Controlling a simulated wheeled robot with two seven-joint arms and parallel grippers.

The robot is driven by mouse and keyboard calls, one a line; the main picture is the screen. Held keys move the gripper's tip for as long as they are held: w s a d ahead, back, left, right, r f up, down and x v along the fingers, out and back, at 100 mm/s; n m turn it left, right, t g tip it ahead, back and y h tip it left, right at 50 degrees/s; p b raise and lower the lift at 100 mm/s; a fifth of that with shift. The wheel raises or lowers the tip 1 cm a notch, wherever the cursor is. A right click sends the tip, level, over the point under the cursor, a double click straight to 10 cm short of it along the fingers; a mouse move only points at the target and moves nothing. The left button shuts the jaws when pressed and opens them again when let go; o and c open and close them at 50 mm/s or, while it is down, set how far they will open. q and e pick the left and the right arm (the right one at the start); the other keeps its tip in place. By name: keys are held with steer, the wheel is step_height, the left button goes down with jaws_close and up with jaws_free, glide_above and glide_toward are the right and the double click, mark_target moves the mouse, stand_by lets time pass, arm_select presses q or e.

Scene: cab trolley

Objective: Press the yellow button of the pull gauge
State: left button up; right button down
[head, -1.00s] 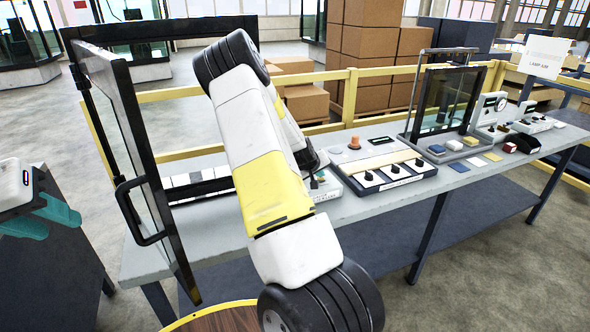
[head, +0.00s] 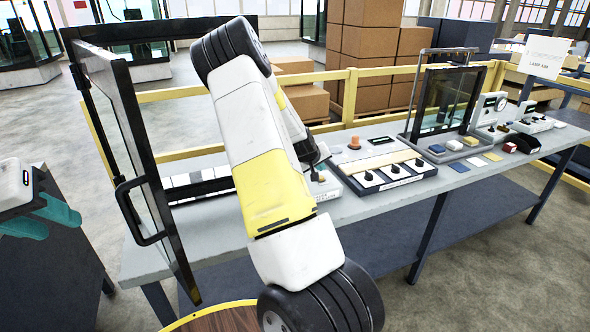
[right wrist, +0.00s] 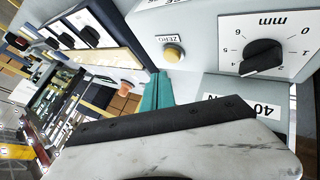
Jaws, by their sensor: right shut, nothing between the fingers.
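A pale grey unit with a yellow button (right wrist: 173,53) marked ZERO shows in the right wrist view. It also carries a black pointer knob (right wrist: 262,58) on a white mm scale. A panel marked 40 N (right wrist: 245,110) is beside it. My right gripper's teal fingers (right wrist: 158,80) are shut and empty, their tips close to the yellow button in the picture; I cannot tell whether they touch it. In the head view my right arm hides this gripper and most of the unit. My left gripper (head: 58,222), teal-fingered, is open at the far left, away from the bench.
The grey bench (head: 215,235) runs to the right with a panel of black knobs (head: 385,172), an orange knob (head: 354,143) and a framed glass screen (head: 445,100). A black-framed door with a handle (head: 140,205) stands open left of my right arm. A yellow rail (head: 350,95) is behind.

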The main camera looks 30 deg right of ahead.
steer(key=shift+r, duration=2.05)
steer(key=s+a+r+y, duration=0.3)
steer(key=a+r, duration=0.2)
steer(key=a, duration=0.3)
steer(key=s+a+r+t+y, duration=0.15)
steer(key=s+a+r, duration=0.25)
steer(key=a, duration=0.5)
steer(key=s+a+r+g+y, duration=0.1)
steer(key=s+a+r+y, duration=0.3)
steer(key=a, duration=0.4)
steer(key=s+a+r+n, duration=0.1)
steer(key=s+a+r, duration=0.1)
steer(key=s+a, duration=0.2)
steer(key=s+a+r+y, duration=0.1)
steer(key=s+a+r, duration=0.2)
steer(key=s, duration=0.4)
steer(key=s+a+r+n, duration=0.1)
steer(key=s+a+r, duration=0.2)
steer(key=s+a, duration=0.2)
steer(key=shift+s+r+n, duration=0.25)
steer(key=shift+s+n, duration=0.05)
steer(key=shift+s, duration=0.45)
steer(key=shift+t, duration=0.25)
